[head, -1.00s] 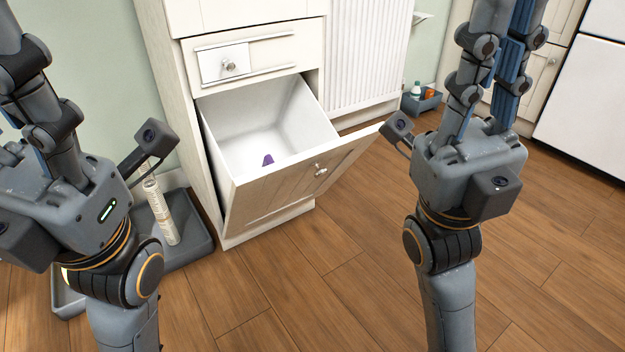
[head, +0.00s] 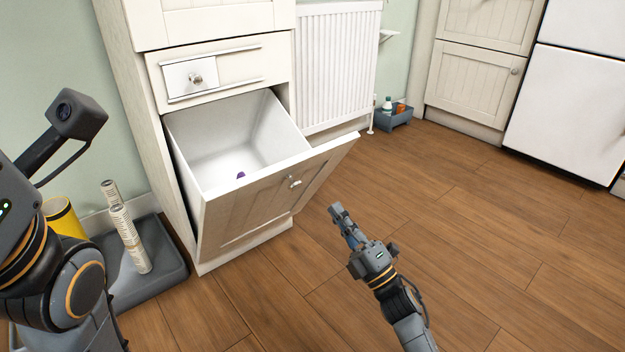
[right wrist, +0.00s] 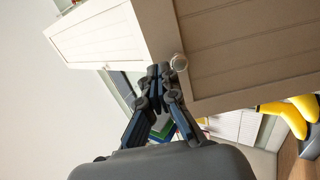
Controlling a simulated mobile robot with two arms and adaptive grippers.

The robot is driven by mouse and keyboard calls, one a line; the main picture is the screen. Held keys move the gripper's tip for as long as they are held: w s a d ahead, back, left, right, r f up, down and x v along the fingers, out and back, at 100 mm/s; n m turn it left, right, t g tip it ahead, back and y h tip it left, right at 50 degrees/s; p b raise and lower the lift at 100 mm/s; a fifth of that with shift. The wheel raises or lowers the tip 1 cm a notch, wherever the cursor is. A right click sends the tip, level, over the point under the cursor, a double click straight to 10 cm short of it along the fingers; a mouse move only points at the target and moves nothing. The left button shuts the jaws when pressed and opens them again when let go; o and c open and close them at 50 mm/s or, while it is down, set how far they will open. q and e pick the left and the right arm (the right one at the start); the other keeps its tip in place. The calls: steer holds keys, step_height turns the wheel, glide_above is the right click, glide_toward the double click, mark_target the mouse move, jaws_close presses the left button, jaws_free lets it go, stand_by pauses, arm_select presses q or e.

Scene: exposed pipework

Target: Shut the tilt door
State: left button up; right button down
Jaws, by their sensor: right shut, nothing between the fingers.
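The tilt door (head: 255,208) is a cream panel low on the cabinet, tipped outward with its bin open at the top. Its round knob (head: 295,182) is near the upper edge. The right wrist view also shows the door panel (right wrist: 245,45) and the knob (right wrist: 179,62) close by the fingertips. My right gripper (head: 337,211) is shut and empty, in front of the door and to the right of the knob. It also shows in the right wrist view (right wrist: 160,72). My left arm is at the left edge; its fingers are out of view.
A small purple object (head: 241,175) lies inside the bin. A drawer (head: 191,79) sits above it. A grey tray (head: 165,262) with rolled papers (head: 128,235) stands left of the cabinet. A radiator (head: 335,65) is behind to the right. The wooden floor at right is clear.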

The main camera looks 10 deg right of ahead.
mark_target(305, 164)
steer(key=b+x, duration=0.4)
steer(key=x, duration=0.5)
steer(key=shift+w+a, duration=0.1)
steer(key=shift+w, duration=0.1)
steer(key=shift+w+a+r, duration=0.2)
steer(key=shift+w+r, duration=0.15)
steer(key=shift+r, duration=0.05)
